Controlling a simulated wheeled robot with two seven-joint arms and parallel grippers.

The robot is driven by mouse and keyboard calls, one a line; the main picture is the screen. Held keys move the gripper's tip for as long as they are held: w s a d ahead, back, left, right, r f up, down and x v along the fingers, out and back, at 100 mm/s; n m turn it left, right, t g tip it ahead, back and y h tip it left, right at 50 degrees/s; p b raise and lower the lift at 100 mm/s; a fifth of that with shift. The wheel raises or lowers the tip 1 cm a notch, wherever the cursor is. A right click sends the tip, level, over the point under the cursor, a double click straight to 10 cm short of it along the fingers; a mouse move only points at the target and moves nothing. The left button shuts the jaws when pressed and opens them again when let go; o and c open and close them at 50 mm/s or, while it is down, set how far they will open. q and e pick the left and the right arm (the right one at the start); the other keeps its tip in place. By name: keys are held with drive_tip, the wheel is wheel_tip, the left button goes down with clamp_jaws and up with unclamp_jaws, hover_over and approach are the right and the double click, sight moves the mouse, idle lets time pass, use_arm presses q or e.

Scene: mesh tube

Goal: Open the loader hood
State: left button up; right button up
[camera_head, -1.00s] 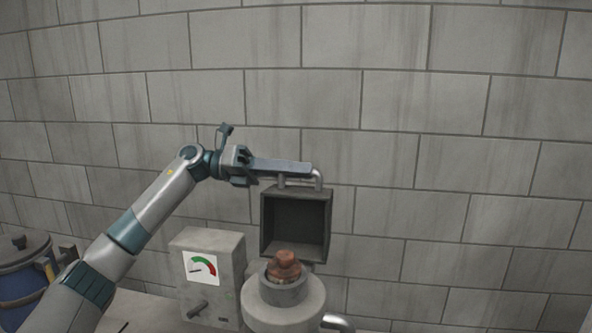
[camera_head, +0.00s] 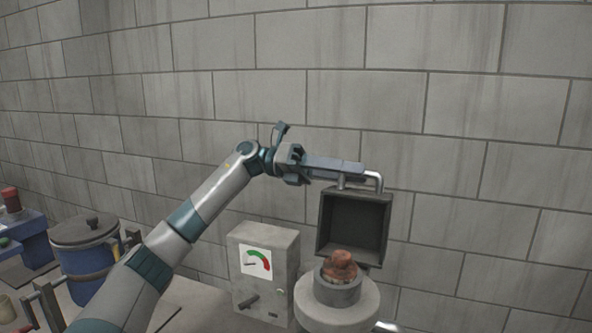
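The loader hood (camera_head: 355,226) is a dark, box-shaped cover, tilted up so that its hollow inside faces me. A pale bar handle (camera_head: 374,176) runs along its top. Under it stands a round grey loader base (camera_head: 338,308) with a reddish-brown lump (camera_head: 342,264) in its open mouth. My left gripper (camera_head: 366,172) reaches in from the left, with its fingers at the handle. From this angle I cannot tell whether the fingers are closed around the bar. My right gripper is not in view.
A grey box with a red-green gauge (camera_head: 257,262) stands left of the loader. A blue lidded pot (camera_head: 88,258) and a blue stand (camera_head: 36,243) are further left. A grey block wall (camera_head: 450,120) rises close behind.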

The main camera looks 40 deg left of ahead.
use_arm(q)
drive_tip(key=b+v, duration=0.5)
drive_tip(key=v, duration=1)
drive_tip(key=shift+a, duration=0.25)
drive_tip(key=shift+s, duration=0.1)
drive_tip(key=shift+a, duration=0.1)
